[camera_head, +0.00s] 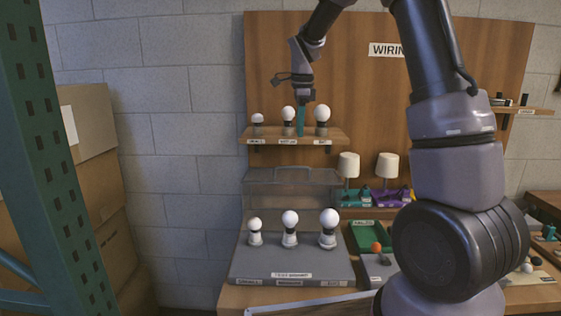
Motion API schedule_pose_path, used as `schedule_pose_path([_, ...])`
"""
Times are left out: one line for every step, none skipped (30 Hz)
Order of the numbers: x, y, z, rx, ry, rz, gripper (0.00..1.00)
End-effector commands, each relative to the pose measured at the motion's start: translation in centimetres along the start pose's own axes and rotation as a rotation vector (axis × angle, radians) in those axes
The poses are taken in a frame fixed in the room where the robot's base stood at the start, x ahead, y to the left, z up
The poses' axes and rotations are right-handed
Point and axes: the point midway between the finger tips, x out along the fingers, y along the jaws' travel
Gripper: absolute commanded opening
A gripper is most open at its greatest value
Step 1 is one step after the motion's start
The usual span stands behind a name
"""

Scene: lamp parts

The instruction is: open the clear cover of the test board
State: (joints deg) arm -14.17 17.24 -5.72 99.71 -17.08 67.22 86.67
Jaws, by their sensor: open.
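The test board (252,270) is a grey base on the table with labels along its front. Three white bulbs in sockets stand on it: small at left (254,226), middle (289,220) and large at right (329,220). The clear cover (262,188) stands raised at the back of the board, behind the bulbs, which are uncovered. My gripper (300,124) is high above and behind the cover, apart from it, pointing down at the wall shelf. Its teal fingers are between the middle and right shelf bulbs; the gap between them is hard to see. It appears empty.
The wall shelf (258,139) holds three bulbs. Two small lamps (348,165) (387,166) stand right of the cover, near teal and purple trays. A green tray (362,240) and orange ball (376,247) lie right of the board. Cardboard boxes (90,130) stand left.

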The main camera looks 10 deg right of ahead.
Motion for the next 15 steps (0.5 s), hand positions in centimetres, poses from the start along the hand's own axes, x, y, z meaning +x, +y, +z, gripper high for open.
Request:
schedule_pose_path([0.8,-0.6,0.3,0.027,0.01,0.01,0.44])
schedule_pose_path([1.1,-0.7,0.4,0.042,0.015,0.013,0.44])
schedule_pose_path([1.5,-1.0,0.5,0.057,0.02,0.016,0.44])
schedule_pose_path([1.7,-1.1,0.6,0.065,0.023,0.018,0.44])
schedule_pose_path([1.8,-1.2,0.6,0.071,0.024,0.019,0.44])
schedule_pose_path([2.1,-1.2,0.7,0.076,0.026,0.02,0.44])
schedule_pose_path([2.3,-1.2,0.7,0.079,0.026,0.021,0.44])
schedule_pose_path([2.6,-1.2,0.7,0.08,0.027,0.022,0.44])
schedule_pose_path([3.0,-1.2,0.6,0.079,0.027,0.023,0.44])
schedule_pose_path([3.5,-1.1,0.6,0.079,0.027,0.023,0.44])
schedule_pose_path([4.0,-1.1,0.6,0.079,0.027,0.025,0.44])
schedule_pose_path([4.6,-1.1,0.6,0.078,0.026,0.024,0.44])
schedule_pose_path([5.2,-1.1,0.5,0.079,0.026,0.024,0.44])
schedule_pose_path([5.8,-1.1,0.5,0.079,0.027,0.024,0.44])
schedule_pose_path([6.6,-1.0,0.5,0.079,0.027,0.025,0.44])
